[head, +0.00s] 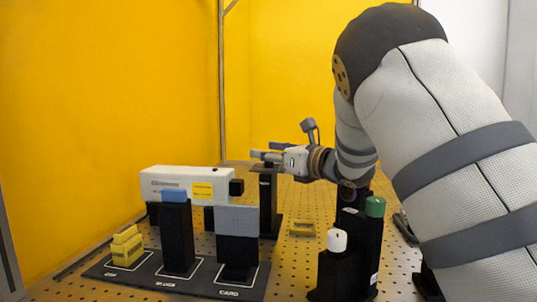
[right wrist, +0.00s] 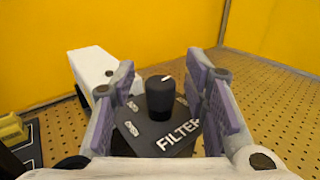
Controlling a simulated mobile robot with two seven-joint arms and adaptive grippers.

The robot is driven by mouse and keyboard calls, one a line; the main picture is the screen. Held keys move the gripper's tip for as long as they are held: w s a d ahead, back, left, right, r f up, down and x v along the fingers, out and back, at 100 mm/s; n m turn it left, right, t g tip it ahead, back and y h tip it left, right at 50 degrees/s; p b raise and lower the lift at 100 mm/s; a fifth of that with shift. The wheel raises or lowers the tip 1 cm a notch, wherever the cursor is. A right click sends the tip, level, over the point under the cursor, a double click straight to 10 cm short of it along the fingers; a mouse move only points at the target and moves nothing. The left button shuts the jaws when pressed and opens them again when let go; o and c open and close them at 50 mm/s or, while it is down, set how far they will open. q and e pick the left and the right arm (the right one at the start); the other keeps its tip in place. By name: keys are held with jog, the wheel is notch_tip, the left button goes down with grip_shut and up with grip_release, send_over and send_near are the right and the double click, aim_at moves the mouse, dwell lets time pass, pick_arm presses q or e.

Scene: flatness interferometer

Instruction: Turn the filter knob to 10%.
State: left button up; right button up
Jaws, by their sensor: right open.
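The filter knob (right wrist: 160,98) is a black cylinder with a white pointer mark on its top, pointing up and right in the right wrist view. It stands on a dark plate (right wrist: 150,138) lettered FILTER, with small white labels too blurred to read surely. My right gripper (right wrist: 160,70) is open, with one purple-padded finger on each side of the knob and gaps between. In the head view my right gripper (head: 262,155) is at the top of the black filter post (head: 268,205), and the knob is mostly hidden there. My left gripper is not in view.
A white instrument box (head: 165,183) stands left of the filter post. In front, a dark tray (head: 150,278) holds a yellow block (head: 126,248), a blue-topped stand (head: 176,235) and a grey card (head: 237,220). White (head: 337,240) and green (head: 375,207) knobs top posts below my right arm.

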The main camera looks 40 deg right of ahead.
grip_shut()
jog(key=shift+m+h, duration=0.8)
jog(key=shift+h, duration=0.5)
grip_release()
notch_tip(320, 180, up, 10)
jog(key=shift+r, duration=0.1)
